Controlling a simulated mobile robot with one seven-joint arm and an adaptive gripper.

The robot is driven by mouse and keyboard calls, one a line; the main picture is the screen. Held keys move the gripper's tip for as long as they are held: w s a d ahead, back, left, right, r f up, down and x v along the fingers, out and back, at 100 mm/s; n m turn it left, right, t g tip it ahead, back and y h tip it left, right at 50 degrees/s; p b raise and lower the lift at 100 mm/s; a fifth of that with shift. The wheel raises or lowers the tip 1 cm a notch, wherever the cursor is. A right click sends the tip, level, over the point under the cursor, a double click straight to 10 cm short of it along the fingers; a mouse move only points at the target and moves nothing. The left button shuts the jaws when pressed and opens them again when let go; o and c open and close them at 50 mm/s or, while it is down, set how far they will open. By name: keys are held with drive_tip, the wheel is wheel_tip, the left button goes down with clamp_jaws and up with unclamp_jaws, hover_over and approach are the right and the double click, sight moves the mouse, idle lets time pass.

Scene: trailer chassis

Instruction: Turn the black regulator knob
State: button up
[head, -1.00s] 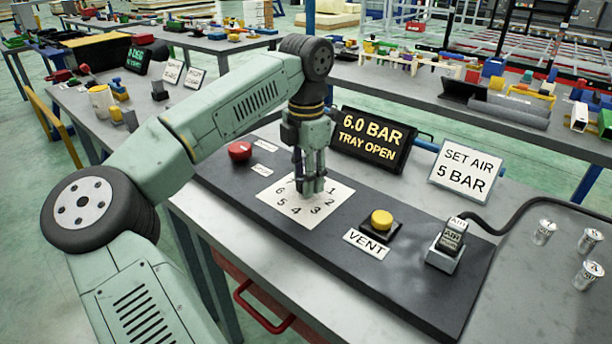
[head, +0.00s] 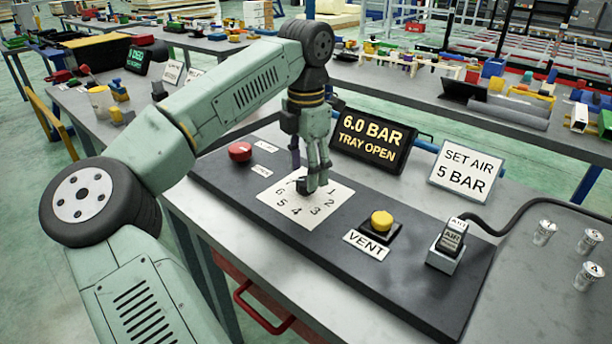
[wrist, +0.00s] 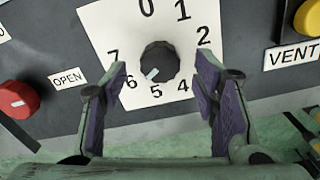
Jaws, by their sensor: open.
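The black regulator knob (wrist: 158,61) sits on a white dial card (wrist: 110,30) marked 0 to 7. My gripper (wrist: 160,75) is open, with one finger on each side of the knob in the wrist view and visible gaps to both. In the head view my gripper (head: 307,168) is over the card (head: 325,205), and its fingers largely hide the knob. The display (head: 370,138) reads "6.0 BAR TRAY OPEN". A sign (head: 466,170) reads "SET AIR 5 BAR".
A red button (head: 240,151) is left of the card, near small labels, one reading "OPEN". A yellow button (head: 381,219) with a "VENT" label is to the right. A hose connector block (head: 449,243) and small metal cylinders (head: 588,240) are farther right on the bench.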

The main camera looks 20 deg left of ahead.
wheel_tip(320, 180, up, 10)
drive_tip(key=shift+f, duration=0.2)
idle(0.4)
